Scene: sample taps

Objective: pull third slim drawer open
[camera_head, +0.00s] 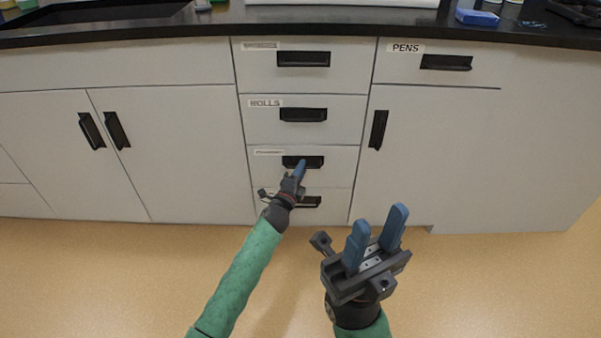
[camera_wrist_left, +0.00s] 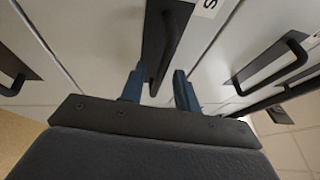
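The third slim drawer (camera_head: 338,160) is in the middle stack, white with a small label, and looks flush with its neighbours. Its dark handle (camera_head: 315,163) is partly covered by my left gripper (camera_head: 299,168). In the left wrist view the dark handle (camera_wrist_left: 168,45) runs between the two blue fingers of my left gripper (camera_wrist_left: 158,88), one on each side. The fingers are apart, with some gap to the bar; any contact cannot be made out. My right gripper (camera_head: 379,237) is open and empty, in front of the cabinet at the lower right.
Above are the top drawer (camera_head: 350,65) and the second drawer, marked ROLLS (camera_head: 345,118). The lowest drawer's handle (camera_head: 308,202) is just below my left gripper. Cupboard doors (camera_head: 180,150) flank the stack. A dark counter (camera_head: 330,22) runs above. The tan floor (camera_head: 90,280) is clear.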

